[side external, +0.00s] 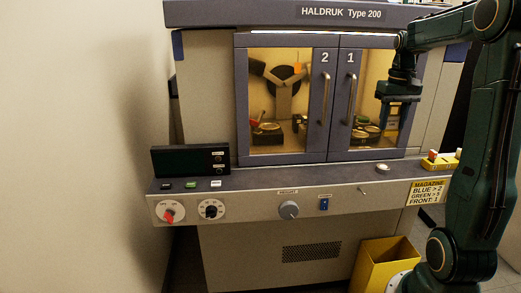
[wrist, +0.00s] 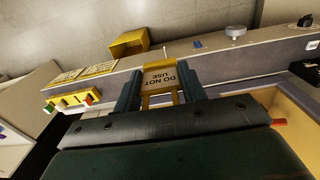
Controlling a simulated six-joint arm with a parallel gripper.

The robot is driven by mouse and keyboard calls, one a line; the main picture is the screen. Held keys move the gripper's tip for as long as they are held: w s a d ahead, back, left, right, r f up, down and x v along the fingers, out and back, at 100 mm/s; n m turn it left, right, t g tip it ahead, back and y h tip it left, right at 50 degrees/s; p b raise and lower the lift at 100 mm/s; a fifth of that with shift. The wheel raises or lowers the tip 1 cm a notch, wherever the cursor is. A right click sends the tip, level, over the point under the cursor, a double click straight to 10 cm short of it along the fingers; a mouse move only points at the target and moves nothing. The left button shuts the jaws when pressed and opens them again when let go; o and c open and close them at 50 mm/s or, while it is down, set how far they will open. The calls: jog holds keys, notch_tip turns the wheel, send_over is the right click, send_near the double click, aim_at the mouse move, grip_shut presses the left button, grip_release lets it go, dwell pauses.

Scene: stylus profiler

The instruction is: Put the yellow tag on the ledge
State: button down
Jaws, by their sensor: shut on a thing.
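My gripper (wrist: 160,88) is shut on the yellow tag (wrist: 160,76), which reads "DO NOT USE" and appears upside down in the wrist view. One finger is on each side of the tag. In the side external view my gripper (side external: 392,122) hangs in front of door 1, above the ledge; the tag is hard to make out there. The ledge (side external: 300,175) is the grey shelf along the machine's front, below the doors. It also shows in the wrist view (wrist: 240,70), beyond the tag. The tag's contact with any surface cannot be told.
Doors 2 (side external: 283,100) and 1 (side external: 345,105) look shut. A small round metal piece (side external: 382,168) sits on the ledge. A yellow magazine (side external: 440,164) holds small coloured pieces at right. A black display (side external: 188,161) stands at left. A yellow bin (side external: 385,265) is below.

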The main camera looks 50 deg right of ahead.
notch_tip(320, 180, up, 10)
jog(key=shift+r, duration=0.25)
jog(key=w, duration=0.1)
send_over(306, 176)
jog(key=shift+s+a+f, duration=0.1)
jog(key=shift+s+f, duration=0.05)
jog(key=shift+f, duration=2.2)
notch_tip(306, 176, down, 28)
dwell(1.3)
